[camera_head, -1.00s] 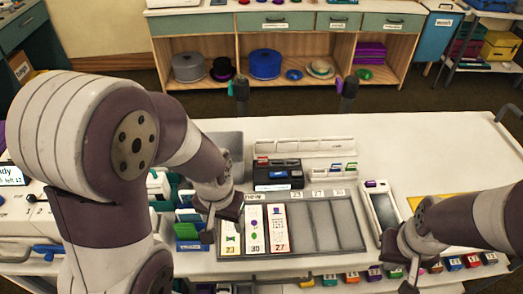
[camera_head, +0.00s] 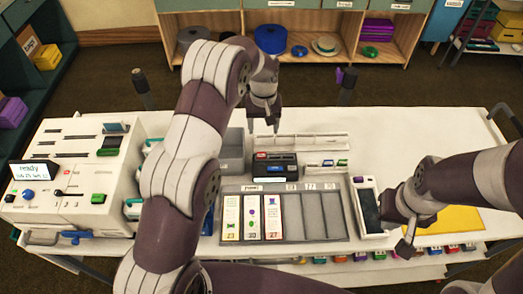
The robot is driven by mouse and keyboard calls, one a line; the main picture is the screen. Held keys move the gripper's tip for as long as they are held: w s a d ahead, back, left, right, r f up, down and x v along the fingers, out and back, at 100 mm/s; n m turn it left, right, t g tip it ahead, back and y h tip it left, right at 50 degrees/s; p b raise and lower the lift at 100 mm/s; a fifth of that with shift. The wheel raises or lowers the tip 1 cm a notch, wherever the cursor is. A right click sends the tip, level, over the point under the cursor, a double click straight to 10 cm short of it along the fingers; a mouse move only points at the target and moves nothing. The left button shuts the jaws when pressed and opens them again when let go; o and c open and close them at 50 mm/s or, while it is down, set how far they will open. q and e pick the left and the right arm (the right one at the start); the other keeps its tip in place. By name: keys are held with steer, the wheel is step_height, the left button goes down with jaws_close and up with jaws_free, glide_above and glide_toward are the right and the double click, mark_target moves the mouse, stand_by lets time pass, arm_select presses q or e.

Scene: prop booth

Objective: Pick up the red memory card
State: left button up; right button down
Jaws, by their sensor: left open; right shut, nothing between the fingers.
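A small red piece (camera_head: 262,155), perhaps the red memory card, shows at the back left of the black box (camera_head: 275,166) with a blue label. It is too small to make out clearly. My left gripper (camera_head: 265,129) is open, with its fingers pointing down over the back of the table, above and behind the black box. It holds nothing. My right gripper (camera_head: 404,250) is shut and empty at the right, near the table's front edge, beside the dark-screened device (camera_head: 368,207).
A grey tray (camera_head: 337,214) with several picture cards lies in the middle. A white rack (camera_head: 312,141) stands behind it, with blue and green cards nearby. A white machine (camera_head: 75,170) with a display stands at the left. The table's back right is clear.

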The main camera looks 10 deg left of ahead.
mark_target(261, 157)
arm_select(q)
steer(key=f+p, duration=0.2)
steer(key=f, duration=0.2)
steer(key=f+p, duration=0.2)
steer(key=f, duration=0.2)
steer(key=f+p, duration=0.2)
steer(key=f, duration=0.2)
steer(key=shift+w+a, duration=0.15)
steer(key=shift+a, duration=0.2)
steer(key=shift+f, duration=0.25)
steer(key=c, duration=0.8)
